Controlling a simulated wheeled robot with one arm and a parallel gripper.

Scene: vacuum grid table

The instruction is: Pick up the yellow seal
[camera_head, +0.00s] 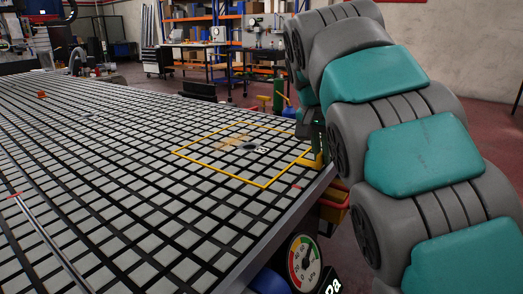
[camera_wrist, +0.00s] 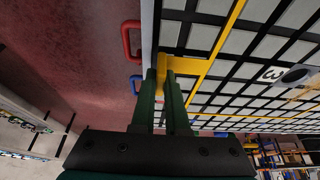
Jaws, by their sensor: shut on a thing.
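The yellow seal (camera_head: 218,169) is a thin square outline lying on the grid table (camera_head: 130,190), close to its right edge. Its tab is at the right corner, by the table edge. The tab (camera_wrist: 187,66) and part of the outline also show in the wrist view. My gripper (camera_wrist: 160,73) has two green fingers closed on the tab's end at the table edge. In the head view my gripper is mostly hidden behind my arm. The seal looks flat on the grid; I cannot tell any gap under it.
A dark round port with a white number tag (camera_head: 261,149) lies inside the outline. A pressure gauge (camera_head: 304,262) sits below the table's near edge. Red (camera_wrist: 131,38) and blue (camera_wrist: 135,83) handles show beside the edge. A metal rail (camera_head: 55,240) lies at the left. Most of the grid is clear.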

